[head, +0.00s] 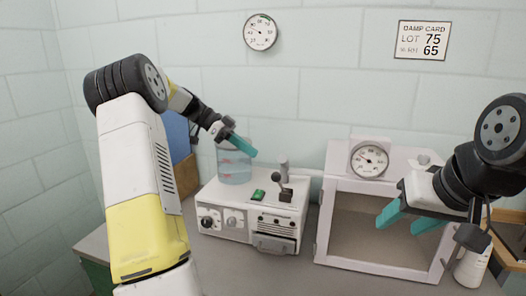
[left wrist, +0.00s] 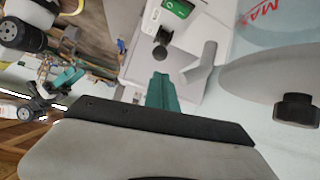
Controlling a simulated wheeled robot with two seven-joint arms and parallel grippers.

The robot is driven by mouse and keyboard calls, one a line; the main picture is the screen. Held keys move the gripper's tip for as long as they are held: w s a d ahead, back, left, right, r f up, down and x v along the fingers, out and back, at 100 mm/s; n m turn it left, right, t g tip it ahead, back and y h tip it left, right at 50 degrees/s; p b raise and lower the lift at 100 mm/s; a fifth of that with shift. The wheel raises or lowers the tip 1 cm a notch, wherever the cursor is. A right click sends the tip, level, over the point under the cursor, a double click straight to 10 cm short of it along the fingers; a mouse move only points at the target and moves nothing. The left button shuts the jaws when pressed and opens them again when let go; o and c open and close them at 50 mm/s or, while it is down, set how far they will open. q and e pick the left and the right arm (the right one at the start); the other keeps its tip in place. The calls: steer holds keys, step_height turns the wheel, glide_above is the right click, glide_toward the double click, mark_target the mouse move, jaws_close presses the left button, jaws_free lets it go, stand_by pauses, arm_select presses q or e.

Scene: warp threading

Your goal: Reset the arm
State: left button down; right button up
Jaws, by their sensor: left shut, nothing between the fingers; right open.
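My left gripper (head: 240,144) has teal fingers pressed together with nothing between them. In the head view it is raised in front of the wall, at the clear tank above the white machine. Its shut teal fingers also show in the left wrist view (left wrist: 162,92). My right gripper (head: 408,219) has its teal fingers spread apart and empty, in front of the right side of the white glass-fronted cabinet (head: 322,225).
A white control box (head: 222,222) with knobs, a lever and a green switch (head: 258,195) stands on the grey table. A clear tank (head: 234,170) with red markings is on its left. A pressure dial (head: 369,160) tops the cabinet. A white bottle (head: 472,268) stands at the right.

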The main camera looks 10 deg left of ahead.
arm_select(q)
steer(key=s+d+r+n+y, duration=0.3)
steer(key=s+d, duration=0.3)
steer(key=s+d+f+n+t+y, duration=0.2)
steer(key=s+n+t+y, duration=0.3)
steer(key=s+n, duration=0.7)
steer(key=s+t, duration=0.1)
steer(key=s, duration=0.9)
steer(key=shift+d+f+n+y, duration=0.2)
steer(key=shift+n+y, duration=0.1)
steer(key=shift+y, duration=0.1)
steer(key=shift+s, duration=0.1)
arm_select(e)
steer(key=shift+f, duration=0.1)
steer(key=shift+c, duration=0.2)
